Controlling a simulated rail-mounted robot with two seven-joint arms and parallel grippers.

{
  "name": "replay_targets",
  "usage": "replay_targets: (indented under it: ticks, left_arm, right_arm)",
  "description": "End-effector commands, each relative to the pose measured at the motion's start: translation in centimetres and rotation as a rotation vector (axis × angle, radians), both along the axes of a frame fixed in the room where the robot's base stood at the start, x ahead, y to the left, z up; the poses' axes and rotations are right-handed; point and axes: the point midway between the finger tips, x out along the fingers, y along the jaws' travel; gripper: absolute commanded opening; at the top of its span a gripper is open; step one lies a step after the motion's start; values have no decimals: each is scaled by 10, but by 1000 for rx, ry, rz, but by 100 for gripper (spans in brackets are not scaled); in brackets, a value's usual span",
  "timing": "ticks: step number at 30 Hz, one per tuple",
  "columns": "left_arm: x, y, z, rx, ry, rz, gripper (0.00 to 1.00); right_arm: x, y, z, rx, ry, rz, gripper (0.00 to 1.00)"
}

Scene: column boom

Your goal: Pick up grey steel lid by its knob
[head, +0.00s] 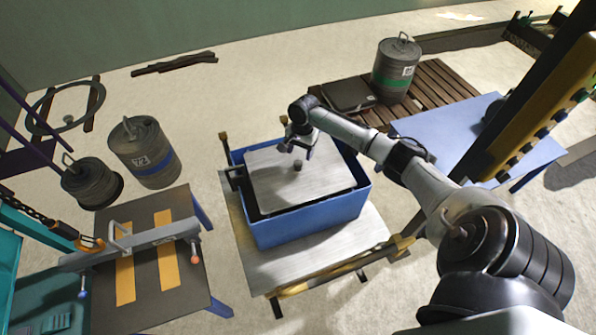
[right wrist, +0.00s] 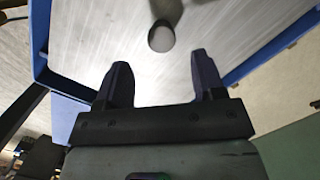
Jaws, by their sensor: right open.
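The grey steel lid (head: 270,178) lies on top of a blue box (head: 305,222), slightly askew inside its rim. Its small dark knob (head: 298,165) stands near the middle of the lid. My right gripper (head: 297,149) hangs above the lid, close to the knob. In the right wrist view the knob (right wrist: 162,36) is ahead of the two dark fingertips (right wrist: 160,72), roughly midway between them. The fingers are apart, with nothing between them. The lid's brushed surface (right wrist: 110,30) fills the upper middle there. My left gripper is not seen.
The box stands on a metal-topped cart (head: 340,245). A grey canister (head: 396,70) stands on a wooden pallet (head: 440,85) behind, beside a blue table (head: 455,130). More canisters (head: 143,152) and a workbench with yellow strips (head: 168,250) are at left. Open floor lies behind the box.

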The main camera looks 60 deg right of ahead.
Motion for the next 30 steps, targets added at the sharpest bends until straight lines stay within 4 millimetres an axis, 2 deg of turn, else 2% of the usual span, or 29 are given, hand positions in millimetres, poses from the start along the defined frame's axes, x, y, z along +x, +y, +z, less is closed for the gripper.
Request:
replay_targets:
  ticks: [11, 21, 30]
  left_arm:
    - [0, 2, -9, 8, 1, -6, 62]
    - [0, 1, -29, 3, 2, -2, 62]
    - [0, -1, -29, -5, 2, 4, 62]
  right_arm:
    - [0, 3, -18, -1, -1, 1, 63]
    - [1, 11, -59, -2, 0, 1, 63]
    - [1, 12, -61, -2, -1, 1, 61]
